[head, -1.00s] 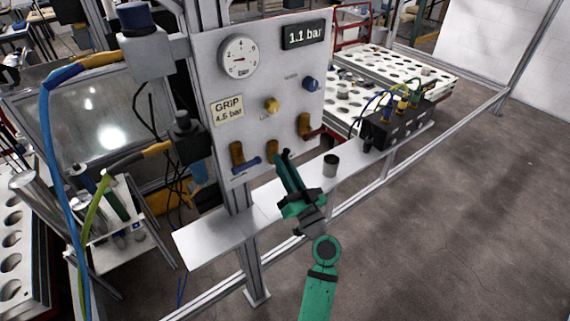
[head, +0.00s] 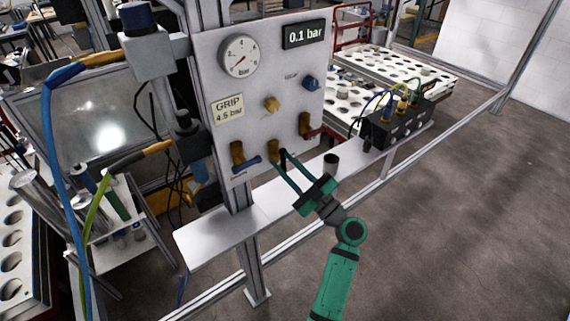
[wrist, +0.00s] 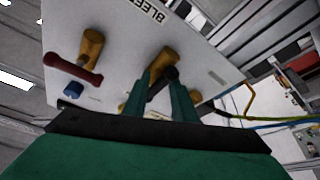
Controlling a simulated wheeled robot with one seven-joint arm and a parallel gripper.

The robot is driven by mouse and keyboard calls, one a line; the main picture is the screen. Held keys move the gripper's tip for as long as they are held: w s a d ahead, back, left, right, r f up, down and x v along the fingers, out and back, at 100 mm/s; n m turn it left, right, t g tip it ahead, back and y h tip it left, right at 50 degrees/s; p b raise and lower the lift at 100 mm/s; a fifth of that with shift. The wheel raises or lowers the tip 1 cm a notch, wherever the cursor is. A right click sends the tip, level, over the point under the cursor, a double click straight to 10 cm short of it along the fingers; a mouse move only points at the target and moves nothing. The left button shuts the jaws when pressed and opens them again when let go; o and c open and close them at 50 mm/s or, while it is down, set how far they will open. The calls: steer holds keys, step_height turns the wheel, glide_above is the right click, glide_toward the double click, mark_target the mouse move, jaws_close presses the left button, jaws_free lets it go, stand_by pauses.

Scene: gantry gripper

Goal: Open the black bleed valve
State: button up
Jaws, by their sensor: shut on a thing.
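The black bleed valve has a brass body (head: 273,151), in the middle of the lower row on the white panel. In the wrist view its brass body (wrist: 158,57) sits near the BLEED label (wrist: 146,10). Its black handle (wrist: 167,76) lies between the fingers of my gripper (wrist: 163,82). My gripper (head: 278,162) is shut on that handle, just below the brass body in the head view. The fingers partly hide the handle. The display (head: 304,34) reads 0.1 bar, and the gauge (head: 239,57) needle points to the lower left.
A dark cup (head: 330,164) stands on the metal shelf (head: 222,233) below.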

steer(key=shift+o, duration=0.5)
steer(key=shift+s+a+f+n+g+y, duration=0.15)
steer(key=shift+a+n+g+y, duration=0.35)
steer(key=shift+n, duration=0.5)
steer(key=shift+f, duration=0.1)
steer(key=o, duration=0.8)
steer(key=shift+o, duration=0.2)
steer(key=shift+d, duration=0.1)
steer(key=shift+d+r, duration=0.2)
steer(key=v, duration=1)
steer(key=shift+s+d, duration=0.2)
steer(key=shift+d, duration=0.1)
